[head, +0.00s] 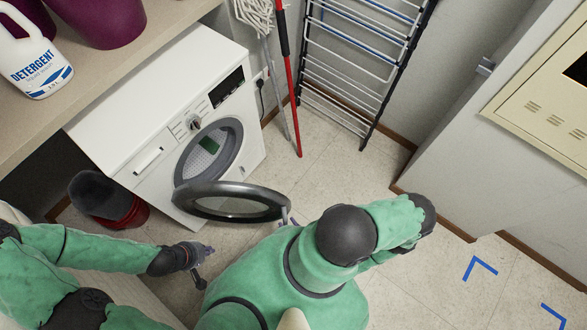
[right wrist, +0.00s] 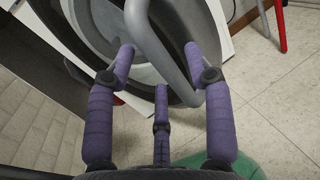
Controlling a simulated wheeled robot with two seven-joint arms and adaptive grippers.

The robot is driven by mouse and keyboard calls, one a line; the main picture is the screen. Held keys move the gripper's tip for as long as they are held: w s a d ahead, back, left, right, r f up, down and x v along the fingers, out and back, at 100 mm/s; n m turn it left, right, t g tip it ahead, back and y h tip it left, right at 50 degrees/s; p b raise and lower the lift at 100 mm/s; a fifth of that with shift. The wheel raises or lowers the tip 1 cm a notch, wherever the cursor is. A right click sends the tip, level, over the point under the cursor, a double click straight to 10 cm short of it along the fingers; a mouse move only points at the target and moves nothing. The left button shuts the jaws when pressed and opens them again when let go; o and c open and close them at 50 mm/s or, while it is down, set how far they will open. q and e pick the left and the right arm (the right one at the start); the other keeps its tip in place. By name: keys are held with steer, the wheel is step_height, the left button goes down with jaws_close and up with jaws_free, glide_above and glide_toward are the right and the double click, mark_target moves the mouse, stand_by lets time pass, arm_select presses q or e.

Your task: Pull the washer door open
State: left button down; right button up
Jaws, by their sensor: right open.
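The white washer (head: 150,85) stands at the left under the counter. Its round door (head: 205,188) is swung well out from the drum opening (head: 208,150) in the head view. In the right wrist view, the door's grey rim (right wrist: 160,50) passes between my right gripper's (right wrist: 158,65) spread purple fingers. The fingers are open; whether any touches the rim cannot be told. In the head view that gripper is mostly hidden by my arm and the door. My left gripper (head: 204,265) is apart from the washer, in front of it, with its fingers spread and empty.
A counter (head: 165,25) holds a detergent bottle (head: 35,60) and purple containers (head: 100,18). A dark and red bucket (head: 108,200) sits left of the washer. A red-handled pole (head: 290,90), a mop (head: 258,15) and a drying rack (head: 350,70) stand behind. Floor at the right is clear.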

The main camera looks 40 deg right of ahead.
steer(key=shift+s+a, duration=0.2)
steer(key=shift+s, duration=1.1)
steer(key=shift+s+a, duration=0.15)
steer(key=shift+s, duration=1.1)
